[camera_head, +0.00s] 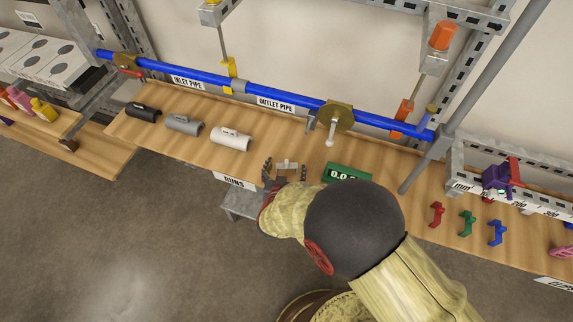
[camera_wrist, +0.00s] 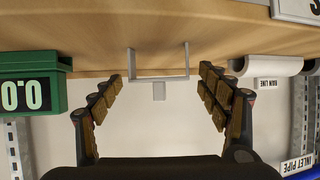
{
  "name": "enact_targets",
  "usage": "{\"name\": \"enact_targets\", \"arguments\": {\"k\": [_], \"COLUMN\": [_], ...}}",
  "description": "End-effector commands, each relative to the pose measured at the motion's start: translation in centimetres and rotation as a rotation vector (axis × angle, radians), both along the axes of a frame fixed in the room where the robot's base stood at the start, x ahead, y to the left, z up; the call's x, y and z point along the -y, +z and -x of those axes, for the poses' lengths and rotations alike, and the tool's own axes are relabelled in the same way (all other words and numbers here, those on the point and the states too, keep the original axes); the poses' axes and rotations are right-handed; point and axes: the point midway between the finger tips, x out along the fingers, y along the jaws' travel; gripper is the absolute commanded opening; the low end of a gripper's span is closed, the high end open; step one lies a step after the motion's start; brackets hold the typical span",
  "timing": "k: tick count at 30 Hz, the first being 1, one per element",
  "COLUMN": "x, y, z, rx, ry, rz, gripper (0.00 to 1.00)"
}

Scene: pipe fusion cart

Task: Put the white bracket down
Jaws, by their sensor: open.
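The white bracket (camera_head: 287,167) is a small pale U-shaped piece on or just above the wooden bench, near its front edge. In the wrist view the bracket (camera_wrist: 158,79) shows as a thin U with a short tab, between and beyond my fingertips. My gripper (camera_head: 285,173) is open, with one finger on each side of the bracket. In the wrist view my gripper (camera_wrist: 160,80) shows gaps between both fingers and the bracket. Whether the bracket fully rests on the bench is hard to tell.
A green digital display (camera_head: 346,173) stands close to the right of my gripper. White (camera_head: 231,138), grey (camera_head: 184,125) and black (camera_head: 143,111) pipe pieces lie to the left. A blue pipe (camera_head: 275,95) runs behind. Red, green and blue clips sit further right.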

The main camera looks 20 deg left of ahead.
Motion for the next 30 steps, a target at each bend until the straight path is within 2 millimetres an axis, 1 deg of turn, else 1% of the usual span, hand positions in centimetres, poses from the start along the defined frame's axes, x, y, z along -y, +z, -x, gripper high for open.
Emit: {"name": "enact_targets", "arguments": {"k": [1, 9, 12, 15, 21, 30], "x": [0.0, 0.6, 0.8, 1.0, 1.2, 1.2], "y": [0.7, 3.3, 4.0, 4.4, 4.8, 4.7], "z": [0.9, 5.9, 7.4, 8.4, 9.3, 9.3], "rx": [-0.001, 0.0, -0.001, 0.0, 0.0, 0.0], "ry": [0.003, 0.004, 0.004, 0.002, 0.0, -0.001], "rz": [0.0, -0.001, 0.001, 0.0, 0.0, 0.0], "gripper": [0.76, 0.76, 0.76, 0.76, 0.76, 0.76]}}
